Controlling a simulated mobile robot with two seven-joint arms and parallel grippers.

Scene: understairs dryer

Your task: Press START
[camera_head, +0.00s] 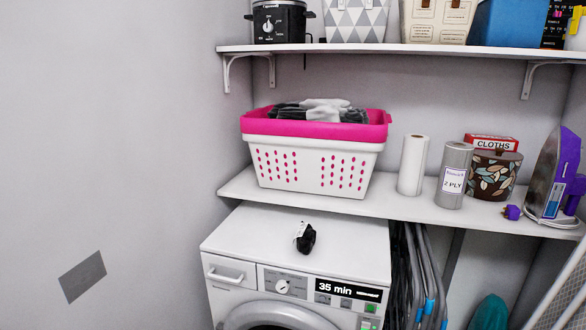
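The white dryer (300,243) stands below the lower shelf, with its front control panel in view. The panel has a round dial (284,287), a black display (347,290) reading "35 min", and several small buttons under the display. A green button (368,308) shows at the panel's right end; its label is too small to read. The top of the round door (278,316) shows at the picture's bottom edge. A small black item (306,238) with a pale tag lies on the dryer top. Neither of my grippers is in view.
The lower shelf (400,205) above the dryer holds a pink and white laundry basket (312,155), paper rolls (413,165), a patterned pot (494,173) and a purple iron (553,175). Folded frames (410,270) stand right of the dryer.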

